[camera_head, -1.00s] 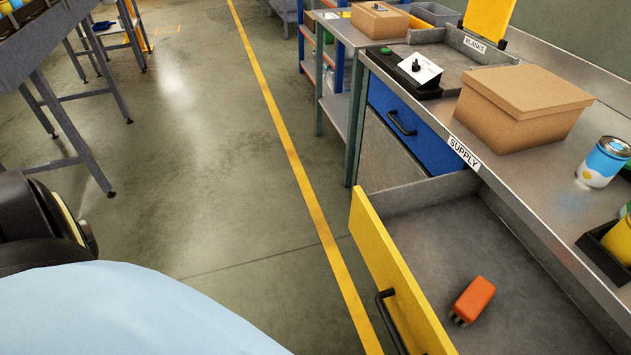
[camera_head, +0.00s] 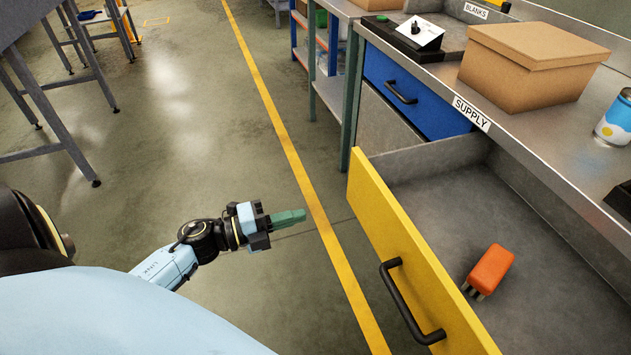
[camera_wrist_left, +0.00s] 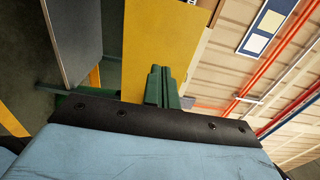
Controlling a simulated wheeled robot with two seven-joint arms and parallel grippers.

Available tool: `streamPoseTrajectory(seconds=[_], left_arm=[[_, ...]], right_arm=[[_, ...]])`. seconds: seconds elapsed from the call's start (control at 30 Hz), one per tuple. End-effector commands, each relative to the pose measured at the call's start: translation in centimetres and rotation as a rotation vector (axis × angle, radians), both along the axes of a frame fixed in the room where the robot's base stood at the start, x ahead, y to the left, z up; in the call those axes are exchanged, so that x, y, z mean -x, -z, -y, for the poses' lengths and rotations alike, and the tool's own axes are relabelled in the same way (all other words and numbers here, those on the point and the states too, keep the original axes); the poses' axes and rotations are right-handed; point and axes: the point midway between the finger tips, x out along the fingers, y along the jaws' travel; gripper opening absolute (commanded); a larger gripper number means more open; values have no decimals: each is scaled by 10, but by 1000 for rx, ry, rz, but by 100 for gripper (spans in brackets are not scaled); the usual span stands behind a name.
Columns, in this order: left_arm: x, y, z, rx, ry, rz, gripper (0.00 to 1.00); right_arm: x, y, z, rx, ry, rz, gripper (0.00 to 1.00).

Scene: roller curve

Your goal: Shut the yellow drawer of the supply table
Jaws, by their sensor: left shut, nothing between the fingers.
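The yellow drawer (camera_head: 400,250) of the supply table (camera_head: 540,135) is pulled well out, with its black bar handle (camera_head: 405,300) on the front. An orange block-like item (camera_head: 489,269) with dark prongs lies inside it. My left gripper (camera_head: 303,216) is shut and empty, in the air left of the drawer front, pointing toward it and apart from it. In the left wrist view, the shut green fingers (camera_wrist_left: 161,88) show in front of a yellow panel (camera_wrist_left: 150,50), which looks like the drawer front. My right gripper is out of view.
A shut blue drawer (camera_head: 405,90) is beyond the yellow one. A cardboard box (camera_head: 532,65), a can (camera_head: 615,118) and a control box (camera_head: 405,38) stand on the table top. The floor left of the drawer is clear, with a yellow line (camera_head: 290,150).

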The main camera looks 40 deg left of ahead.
Motion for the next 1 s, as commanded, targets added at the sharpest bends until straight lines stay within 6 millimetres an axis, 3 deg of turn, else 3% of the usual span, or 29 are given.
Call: streamPoseTrajectory(seconds=[0.5, 0.7, 1.0], left_arm=[[-84, 0, 61, 6, -2, 1, 0], [-100, 0, 73, 6, -4, -2, 0], [-104, 1, 75, 6, -4, -4, 0]], right_arm=[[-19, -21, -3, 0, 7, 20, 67], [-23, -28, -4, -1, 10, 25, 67], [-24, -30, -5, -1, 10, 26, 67]])
